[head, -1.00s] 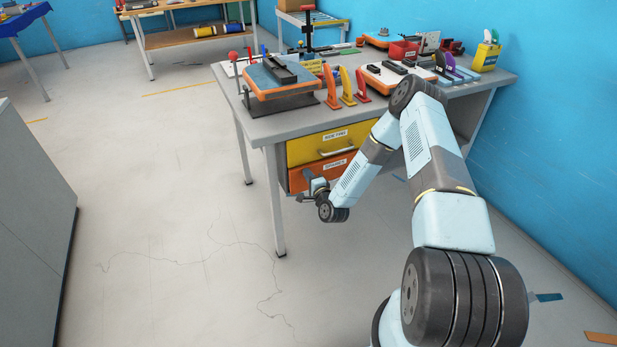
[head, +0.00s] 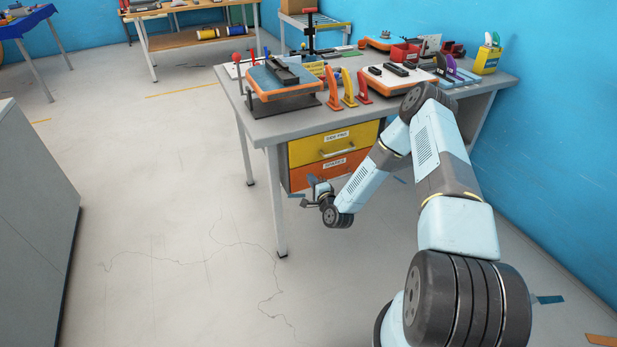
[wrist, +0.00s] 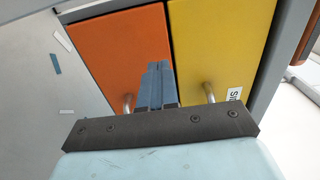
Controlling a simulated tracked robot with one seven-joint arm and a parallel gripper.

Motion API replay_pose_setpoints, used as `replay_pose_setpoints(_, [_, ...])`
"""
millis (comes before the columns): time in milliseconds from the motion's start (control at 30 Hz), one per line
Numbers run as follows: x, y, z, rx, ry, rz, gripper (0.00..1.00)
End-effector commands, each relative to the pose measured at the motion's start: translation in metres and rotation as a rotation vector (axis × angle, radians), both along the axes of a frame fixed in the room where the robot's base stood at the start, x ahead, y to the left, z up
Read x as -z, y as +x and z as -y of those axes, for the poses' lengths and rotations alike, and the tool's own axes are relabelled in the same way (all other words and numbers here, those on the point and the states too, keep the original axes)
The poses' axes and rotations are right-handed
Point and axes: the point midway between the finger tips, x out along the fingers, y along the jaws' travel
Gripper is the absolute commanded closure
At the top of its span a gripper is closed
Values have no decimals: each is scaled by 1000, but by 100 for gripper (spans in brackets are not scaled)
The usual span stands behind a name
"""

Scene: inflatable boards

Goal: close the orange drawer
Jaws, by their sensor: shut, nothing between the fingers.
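The orange drawer (head: 312,176) is the lower drawer under the workbench, with a white label on its front. Its front looks about level with the yellow drawer above it; a small gap would be hard to see. In the wrist view the orange front (wrist: 115,50) fills the left middle, its metal handle (wrist: 128,102) partly hidden by my gripper. My gripper (wrist: 157,72) is shut and empty, its fingertips in front of the orange panel near the yellow one. In the head view my gripper (head: 310,186) is low at the orange front; contact cannot be told.
The yellow drawer (head: 308,149) with its own handle sits directly above. The workbench (head: 262,130) carries tools, orange-edged boards and upright orange and yellow pieces. A bench leg (head: 277,210) stands left of my gripper. The floor (head: 170,220) to the left is clear.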

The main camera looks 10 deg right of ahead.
Motion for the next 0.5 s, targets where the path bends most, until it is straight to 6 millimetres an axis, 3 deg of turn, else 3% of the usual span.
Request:
replay_pose_setpoints(300, [2,-62,18,-2,0,-5,100])
replay_pose_setpoints(500, [1,-85,25,-4,-1,-3,100])
